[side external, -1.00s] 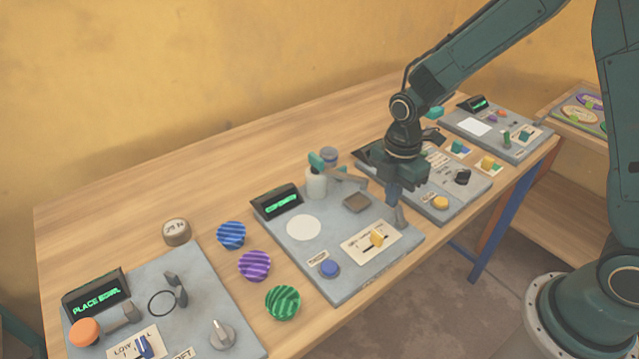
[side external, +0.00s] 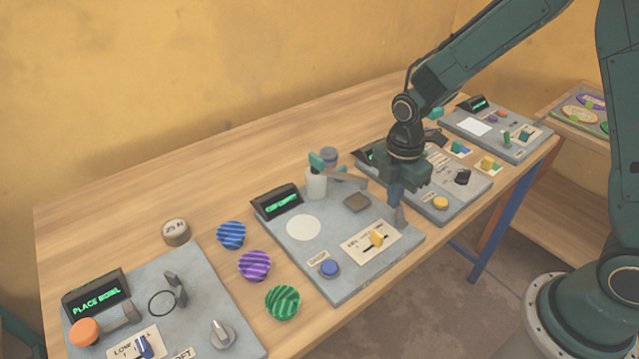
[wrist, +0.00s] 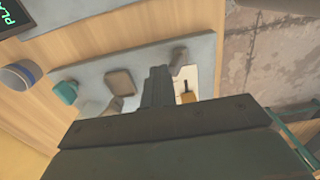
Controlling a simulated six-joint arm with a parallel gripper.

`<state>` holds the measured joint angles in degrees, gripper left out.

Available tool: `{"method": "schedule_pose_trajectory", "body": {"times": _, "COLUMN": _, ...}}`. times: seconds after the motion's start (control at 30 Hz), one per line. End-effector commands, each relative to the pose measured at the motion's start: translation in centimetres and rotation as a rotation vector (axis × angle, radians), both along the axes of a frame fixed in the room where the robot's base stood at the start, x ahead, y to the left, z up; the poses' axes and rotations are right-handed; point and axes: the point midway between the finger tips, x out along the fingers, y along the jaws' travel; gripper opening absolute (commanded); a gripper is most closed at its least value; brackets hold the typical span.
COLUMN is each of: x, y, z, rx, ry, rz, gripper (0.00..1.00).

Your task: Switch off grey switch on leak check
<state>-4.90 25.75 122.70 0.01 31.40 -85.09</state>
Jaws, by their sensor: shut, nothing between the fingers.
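A small grey upright piece (side external: 400,214), which looks like the grey switch, stands at the right edge of the middle grey panel (side external: 350,287). It also shows in the wrist view (wrist: 179,60), just beside my fingertips. My gripper (side external: 395,200) is shut and empty, pointing down over that panel edge. In the wrist view its fingers (wrist: 158,80) are together, close to the grey piece; I cannot tell whether they touch it. The gripper partly hides the grey piece in the side view. I cannot read a leak check label, nor tell the switch's position.
The middle panel also bears a yellow slider (side external: 377,237), a blue button (side external: 329,268), a brown pad (side external: 357,202) and a teal-ended lever (side external: 318,161). Blue, purple and green striped bowls (side external: 283,302) lie to the left. Another panel with a yellow button (side external: 440,202) is behind my gripper.

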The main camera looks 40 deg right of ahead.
Motion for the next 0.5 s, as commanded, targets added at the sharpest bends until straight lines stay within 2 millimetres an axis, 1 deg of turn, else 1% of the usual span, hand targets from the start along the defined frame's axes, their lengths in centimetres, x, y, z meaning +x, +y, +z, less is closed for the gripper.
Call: {"method": "schedule_pose_trajectory", "body": {"times": 0.5, "x": -1.23, "y": 0.01, "z": -0.06, "rx": 0.0, "ry": 0.003, "rz": 0.0, "gripper": 0.0}}
